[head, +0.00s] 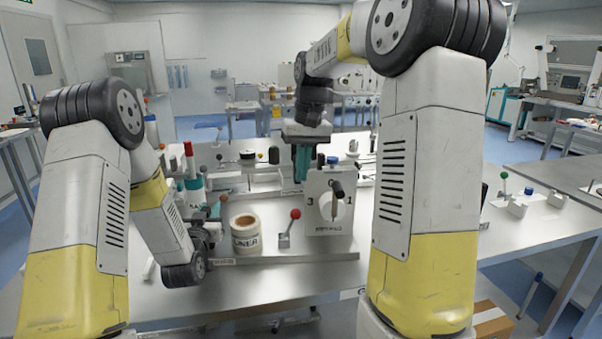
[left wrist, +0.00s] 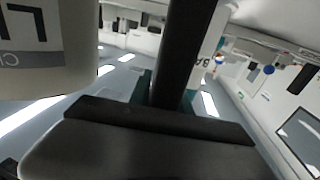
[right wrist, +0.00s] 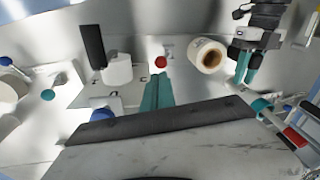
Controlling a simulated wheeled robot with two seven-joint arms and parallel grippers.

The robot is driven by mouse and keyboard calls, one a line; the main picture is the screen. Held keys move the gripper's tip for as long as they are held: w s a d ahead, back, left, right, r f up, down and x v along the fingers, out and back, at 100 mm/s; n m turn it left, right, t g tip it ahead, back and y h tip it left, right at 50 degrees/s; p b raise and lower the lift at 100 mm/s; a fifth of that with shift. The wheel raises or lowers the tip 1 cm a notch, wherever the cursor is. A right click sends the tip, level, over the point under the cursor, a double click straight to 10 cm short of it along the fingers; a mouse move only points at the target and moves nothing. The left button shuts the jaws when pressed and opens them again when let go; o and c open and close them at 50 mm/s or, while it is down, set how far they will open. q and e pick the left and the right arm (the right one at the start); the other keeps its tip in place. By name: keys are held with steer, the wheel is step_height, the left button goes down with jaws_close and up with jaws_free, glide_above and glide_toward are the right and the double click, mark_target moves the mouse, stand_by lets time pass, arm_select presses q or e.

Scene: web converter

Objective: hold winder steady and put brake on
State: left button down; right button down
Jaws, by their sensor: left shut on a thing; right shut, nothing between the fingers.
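A white roll lettered "LINER" (head: 245,238) stands on the bench; its open core shows in the right wrist view (right wrist: 208,56). My left gripper (head: 214,211) is beside it, shut on a black upright bar (left wrist: 183,45), which looks like a winder handle. A lever with a red ball (head: 295,214) stands upright right of the roll; its ball also shows in the right wrist view (right wrist: 160,63). My right gripper (head: 302,165) is shut and empty, fingers down, above and behind the lever, close to the dial box. What the bar joins below is hidden.
A white box with a numbered dial (head: 319,217) and black handle stands right of the lever. A metal rail (head: 270,259) runs in front of the roll. The bench front is clear.

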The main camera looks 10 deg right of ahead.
arm_select(q)
steer(key=shift+s+a+f, duration=0.1)
steer(key=shift+a+f, duration=0.05)
steer(key=shift+f, duration=0.2)
stand_by(0.4)
steer(key=c, duration=1.1)
jaws_free()
steer(key=shift+r, duration=0.2)
steer(key=s, duration=0.4)
steer(key=s+a, duration=0.1)
steer(key=s, duration=0.2)
steer(key=shift+s, duration=0.1)
steer(key=shift+s, duration=0.1)
